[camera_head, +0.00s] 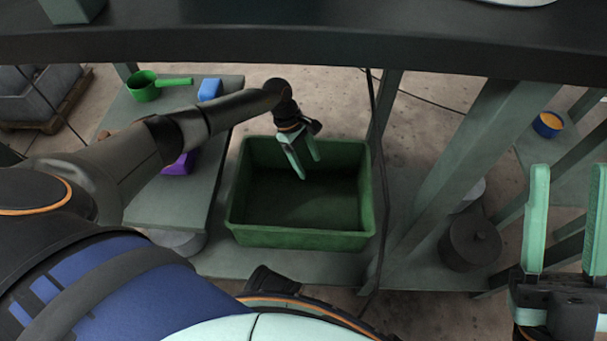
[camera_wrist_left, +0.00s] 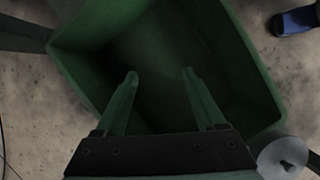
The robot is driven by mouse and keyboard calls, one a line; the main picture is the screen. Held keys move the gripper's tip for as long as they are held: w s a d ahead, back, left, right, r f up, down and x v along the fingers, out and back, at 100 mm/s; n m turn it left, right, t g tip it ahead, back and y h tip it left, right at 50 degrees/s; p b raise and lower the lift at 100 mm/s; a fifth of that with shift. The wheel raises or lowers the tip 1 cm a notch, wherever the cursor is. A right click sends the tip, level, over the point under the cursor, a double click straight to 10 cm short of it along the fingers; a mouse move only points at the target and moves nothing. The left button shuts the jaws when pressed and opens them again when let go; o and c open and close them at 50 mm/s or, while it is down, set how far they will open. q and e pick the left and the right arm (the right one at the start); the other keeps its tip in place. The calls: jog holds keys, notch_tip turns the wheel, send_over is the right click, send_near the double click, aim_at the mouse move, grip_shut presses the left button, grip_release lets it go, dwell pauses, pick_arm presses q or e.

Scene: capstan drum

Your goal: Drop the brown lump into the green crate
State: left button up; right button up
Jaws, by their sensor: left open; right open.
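The green crate (camera_head: 300,240) stands on a low grey-green platform in the middle of the head view. Its dark inside looks empty. The crate (camera_wrist_left: 255,75) also fills most of the left wrist view. My left gripper (camera_head: 307,168) is open above the crate's opening, pointing down, with nothing between its fingers in the left wrist view (camera_wrist_left: 160,76). My right gripper (camera_head: 567,185) is open and empty at the right edge of the head view, away from the crate. I cannot make out the brown lump for certain; a small brownish bit (camera_head: 103,134) shows beside my left arm, partly hidden.
A grey-green table (camera_head: 165,205) at left holds a green scoop (camera_head: 145,88), a blue item (camera_head: 210,89) and a purple item (camera_head: 180,164), partly behind my left arm. A dark beam (camera_head: 300,45) crosses the top. A dark round pot (camera_head: 470,243) stands right of the crate.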

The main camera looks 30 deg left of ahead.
pick_arm(q)
jog(key=p+v, duration=0.4)
jog(key=v, duration=0.8)
jog(key=shift+r, duration=0.25)
jog(key=shift+s, duration=0.15)
